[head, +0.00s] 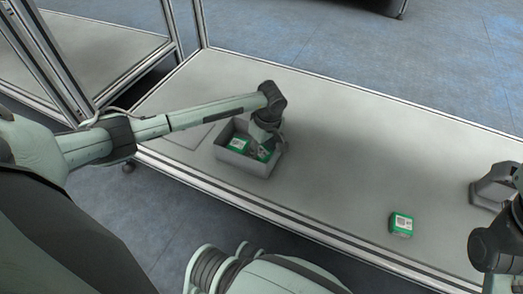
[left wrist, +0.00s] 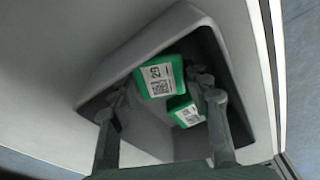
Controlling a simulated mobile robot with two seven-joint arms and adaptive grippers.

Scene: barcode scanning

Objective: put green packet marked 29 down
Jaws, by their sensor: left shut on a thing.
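The green packet marked 29 (left wrist: 158,77) shows its white label in the left wrist view, between the two fingers of my left gripper (left wrist: 163,88). The gripper is shut on it, inside the grey bin (left wrist: 110,85). A second green packet (left wrist: 188,113) lies in the bin just below it in that view. In the head view my left gripper (head: 264,146) reaches down into the bin (head: 240,168). Two green packets show there beside and under the gripper, too small to read. I cannot tell whether the held packet touches the bin floor.
Another green packet (head: 401,224) lies on the table (head: 330,170) at the right, apart from the bin. A grey device (head: 494,187) stands at the right edge near my right arm. The table between bin and loose packet is clear.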

